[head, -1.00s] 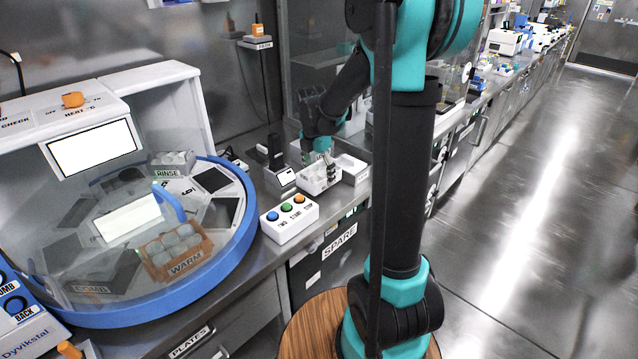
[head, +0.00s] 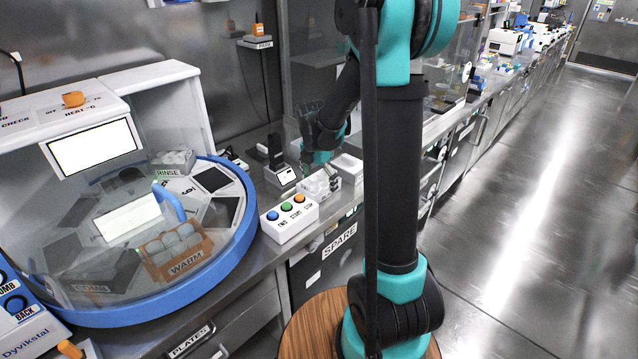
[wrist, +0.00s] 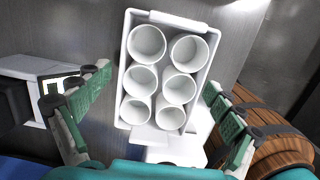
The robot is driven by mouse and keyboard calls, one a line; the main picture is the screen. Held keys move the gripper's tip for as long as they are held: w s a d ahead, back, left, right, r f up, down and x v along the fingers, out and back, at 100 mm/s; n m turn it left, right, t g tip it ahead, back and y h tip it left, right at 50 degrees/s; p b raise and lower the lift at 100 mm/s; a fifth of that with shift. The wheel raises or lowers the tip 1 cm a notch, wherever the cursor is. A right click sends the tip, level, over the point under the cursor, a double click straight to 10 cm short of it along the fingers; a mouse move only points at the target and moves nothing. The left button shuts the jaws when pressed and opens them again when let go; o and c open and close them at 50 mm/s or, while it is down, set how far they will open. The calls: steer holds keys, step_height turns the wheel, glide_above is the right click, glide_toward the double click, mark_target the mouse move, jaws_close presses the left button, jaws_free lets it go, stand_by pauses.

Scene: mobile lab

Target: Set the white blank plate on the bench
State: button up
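A white rack (wrist: 126,60) holding several round white cups fills the middle of the wrist view. It has plain white tabs with no lettering that I can see, and it is the closest match to the white blank plate. In the head view the rack (head: 312,194) is at the bench's front edge, right of the lidded machine. My gripper (wrist: 158,82) is open, with one green-padded finger on each side of the rack and gaps between. In the head view my gripper (head: 325,176) is low at the rack, its fingers partly hidden.
A three-button box (head: 290,222) stands at front left of the rack. A small display device (head: 286,178) is to its left. The round clear-lidded machine (head: 235,255) holds racks labelled RINSE and WARM. The bench (head: 262,262) is narrow.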

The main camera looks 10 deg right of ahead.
mark_target(316, 183)
step_height(316, 183, up, 11)
steer(key=a, duration=0.1)
steer(key=s+d+f+m+t, duration=0.1)
steer(key=s+f+m, duration=0.3)
steer(key=s+m, duration=0.3)
steer(key=s+d+f+m+t, duration=0.1)
steer(key=s+d+f+m, duration=0.1)
steer(key=s+f+m, duration=0.2)
steer(key=s+d+f+m+t+y, duration=0.1)
steer(key=s+f+m, duration=0.3)
steer(key=s+m, duration=0.7)
steer(key=d+m, duration=0.1)
steer(key=m, duration=0.2)
stand_by(0.6)
